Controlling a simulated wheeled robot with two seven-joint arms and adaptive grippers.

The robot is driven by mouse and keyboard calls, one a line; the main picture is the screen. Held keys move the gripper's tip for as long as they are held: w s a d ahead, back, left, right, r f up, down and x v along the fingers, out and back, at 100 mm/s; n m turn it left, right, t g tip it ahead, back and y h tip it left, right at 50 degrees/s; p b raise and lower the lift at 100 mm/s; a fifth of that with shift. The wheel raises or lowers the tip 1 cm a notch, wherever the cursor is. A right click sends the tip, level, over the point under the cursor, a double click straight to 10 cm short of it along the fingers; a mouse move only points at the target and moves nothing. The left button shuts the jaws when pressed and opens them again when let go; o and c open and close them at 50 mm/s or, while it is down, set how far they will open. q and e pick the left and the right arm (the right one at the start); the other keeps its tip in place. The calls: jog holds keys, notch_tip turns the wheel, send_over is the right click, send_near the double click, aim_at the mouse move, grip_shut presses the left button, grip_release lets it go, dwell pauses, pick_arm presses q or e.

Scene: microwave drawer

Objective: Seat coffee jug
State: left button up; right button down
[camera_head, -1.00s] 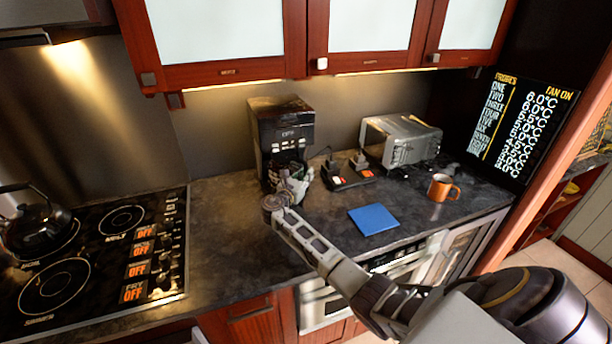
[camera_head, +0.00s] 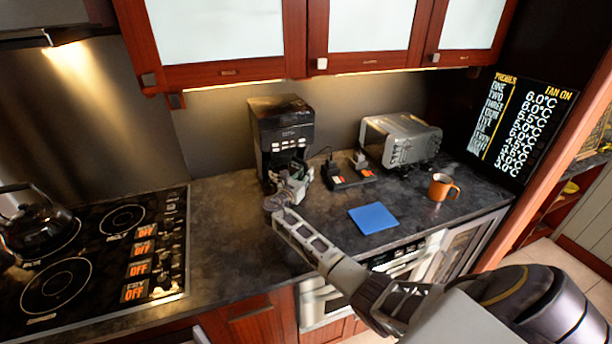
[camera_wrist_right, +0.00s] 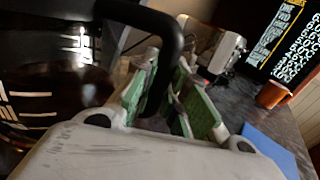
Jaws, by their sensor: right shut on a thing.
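The coffee jug (camera_wrist_right: 50,85) fills the left of the right wrist view, a glass body with dark liquid and a black handle (camera_wrist_right: 165,50). My right gripper (camera_wrist_right: 165,95) is shut on that handle, its green-padded fingers on either side. In the head view my right gripper (camera_head: 290,187) is at the front of the black coffee machine (camera_head: 282,125), low at its opening. The jug is mostly hidden there behind the gripper and in the machine's shadow, so I cannot tell whether it rests fully on the base. My left gripper is not in view.
A power strip (camera_head: 350,178) and a silver toaster (camera_head: 400,140) stand right of the machine. A blue mat (camera_head: 373,218) and an orange mug (camera_head: 441,187) are on the counter. The stove (camera_head: 90,260) with a kettle (camera_head: 36,220) is left. Counter between stove and machine is clear.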

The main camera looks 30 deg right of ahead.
dwell(0.4)
jog(key=c, duration=1.3)
grip_release()
jog(key=shift+c, duration=0.2)
jog(key=shift+s+f, duration=0.1)
jog(key=v, duration=1.2)
